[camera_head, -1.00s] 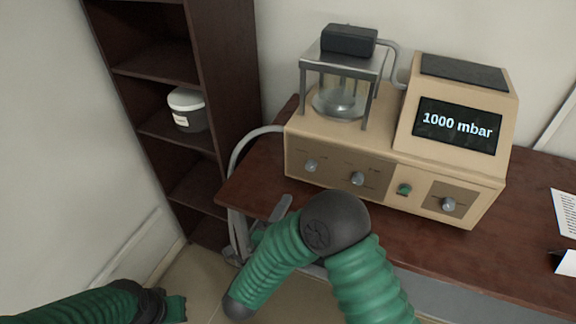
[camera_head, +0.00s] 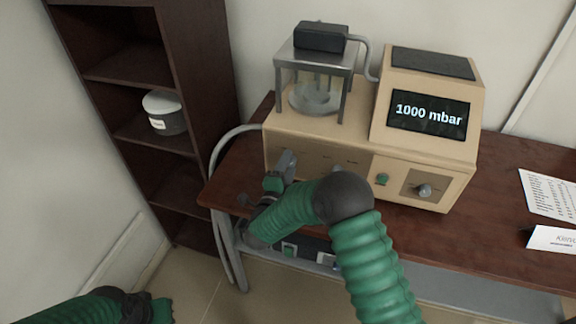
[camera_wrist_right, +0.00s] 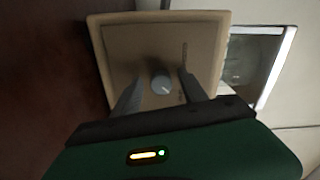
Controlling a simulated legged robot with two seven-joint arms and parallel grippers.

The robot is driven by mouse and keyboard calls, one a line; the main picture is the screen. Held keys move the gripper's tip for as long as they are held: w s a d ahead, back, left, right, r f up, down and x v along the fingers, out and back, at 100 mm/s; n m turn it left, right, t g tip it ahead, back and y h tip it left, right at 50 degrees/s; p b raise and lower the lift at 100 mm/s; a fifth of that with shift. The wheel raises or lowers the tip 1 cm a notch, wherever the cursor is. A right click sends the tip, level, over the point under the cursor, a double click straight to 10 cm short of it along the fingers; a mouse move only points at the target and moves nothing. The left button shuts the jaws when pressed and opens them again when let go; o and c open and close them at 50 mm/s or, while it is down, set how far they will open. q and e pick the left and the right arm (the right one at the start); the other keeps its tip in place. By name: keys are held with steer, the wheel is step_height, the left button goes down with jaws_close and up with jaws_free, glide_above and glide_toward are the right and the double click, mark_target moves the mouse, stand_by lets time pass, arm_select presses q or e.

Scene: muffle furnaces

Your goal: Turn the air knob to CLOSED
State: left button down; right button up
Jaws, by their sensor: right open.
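The tan machine (camera_head: 330,130) stands on the table, with its screen reading "1000 mbar". My right gripper (camera_head: 287,163) is at the left end of its front panel and hides the left knob there. In the right wrist view a round grey knob (camera_wrist_right: 160,84) with a pale mark sits between the two fingers of the open right gripper (camera_wrist_right: 160,80), with a gap on each side. The label beside it is too blurred to read. At the lower left, part of my left gripper (camera_head: 160,310) shows; its fingers are out of frame.
A glass chamber (camera_head: 316,95) stands on the machine. A grey hose runs down its left side. A dark shelf (camera_head: 150,130) stands at left. Papers (camera_head: 550,195) lie at right.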

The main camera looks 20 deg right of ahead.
steer(key=shift+c, duration=0.4)
jaws_close()
steer(key=shift+n, duration=0.4)
steer(key=n, duration=0.3)
steer(key=shift+s+n, duration=0.1)
steer(key=shift+n, duration=0.3)
steer(key=n+p, duration=0.1)
steer(key=n, duration=0.3)
steer(key=shift+n, duration=0.3)
steer(key=n+p, duration=0.1)
steer(key=n, duration=0.3)
steer(key=n+p, duration=0.1)
steer(key=n, duration=0.3)
steer(key=shift+d+n, duration=0.1)
steer(key=shift+n, duration=0.2)
